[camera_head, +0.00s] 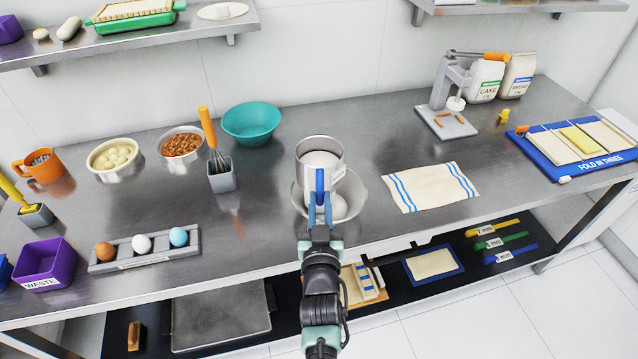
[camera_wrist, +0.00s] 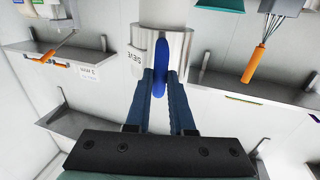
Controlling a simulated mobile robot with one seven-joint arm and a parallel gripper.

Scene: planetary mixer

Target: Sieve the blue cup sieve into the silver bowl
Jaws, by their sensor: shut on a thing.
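The cup sieve (camera_head: 308,158) is a silver cylinder with a blue handle (camera_head: 320,180), and a SIEVE label shows on it in the wrist view (camera_wrist: 137,57). My gripper (camera_head: 320,212) is shut on the blue handle (camera_wrist: 160,66) and holds the sieve over the silver bowl (camera_head: 359,198). The sieve looks nearly upright, with pale stuff visible inside its rim. A white mound (camera_head: 340,207) shows in the bowl beneath. The sieve and my gripper hide much of the bowl. The gap between sieve and bowl cannot be judged.
A teal bowl (camera_head: 251,122) and a grey holder (camera_head: 222,179) with an orange-handled whisk stand to the left. An egg tray (camera_head: 145,259) lies front left. A striped cloth (camera_head: 430,187) lies to the right, with a press (camera_head: 444,105) behind it.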

